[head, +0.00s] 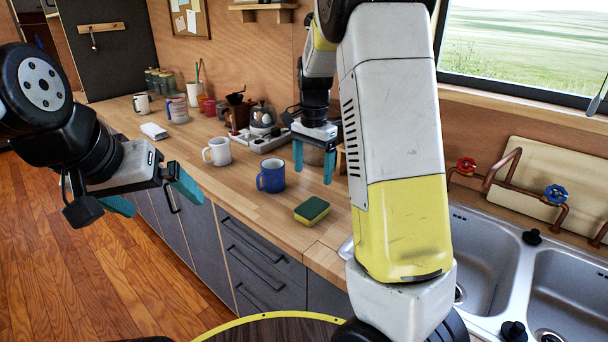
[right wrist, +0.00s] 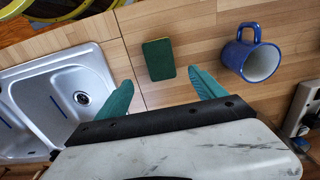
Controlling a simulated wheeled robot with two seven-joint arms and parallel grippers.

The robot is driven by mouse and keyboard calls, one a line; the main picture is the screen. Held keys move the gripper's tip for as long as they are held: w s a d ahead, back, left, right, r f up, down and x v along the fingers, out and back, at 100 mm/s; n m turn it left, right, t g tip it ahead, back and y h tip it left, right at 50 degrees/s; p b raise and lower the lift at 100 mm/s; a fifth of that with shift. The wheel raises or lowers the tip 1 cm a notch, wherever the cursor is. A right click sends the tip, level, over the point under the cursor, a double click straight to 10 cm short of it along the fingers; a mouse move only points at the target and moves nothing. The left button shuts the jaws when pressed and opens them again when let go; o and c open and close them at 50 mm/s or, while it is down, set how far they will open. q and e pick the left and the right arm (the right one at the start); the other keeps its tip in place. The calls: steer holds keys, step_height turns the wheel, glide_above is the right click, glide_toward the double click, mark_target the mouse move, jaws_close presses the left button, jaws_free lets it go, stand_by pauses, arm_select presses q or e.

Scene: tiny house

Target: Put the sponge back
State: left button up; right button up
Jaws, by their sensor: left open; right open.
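The sponge (head: 312,210), green on top with a yellow side, lies flat on the wooden counter between the blue mug and the sink. In the right wrist view the sponge (right wrist: 159,60) lies on the counter beyond and between the fingertips, apart from them. My right gripper (head: 314,162) is open and empty, above the counter behind the blue mug; its teal fingers (right wrist: 162,90) are spread in the right wrist view. My left gripper (head: 155,195) is open and empty, out over the floor in front of the counter. The double sink (head: 524,258) is at the right, partly hidden by my right arm.
A blue mug (head: 271,175) stands left of the sponge, and a white mug (head: 217,151) stands farther left. Taps with a red handle (head: 466,166) and a blue handle (head: 557,193) are behind the sink. Counter around the sponge is clear.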

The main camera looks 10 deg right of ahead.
steer(key=s+a+r+n+t+y, duration=0.1)
steer(key=s+r+n+t, duration=0.2)
steer(key=s, duration=0.9)
steer(key=s+a+r+n+t+y, duration=0.1)
steer(key=s+r+n+t, duration=0.2)
steer(key=s+r+n, duration=0.5)
steer(key=s, duration=0.4)
steer(key=shift+s+a+r, duration=0.1)
steer(key=shift+r, duration=0.05)
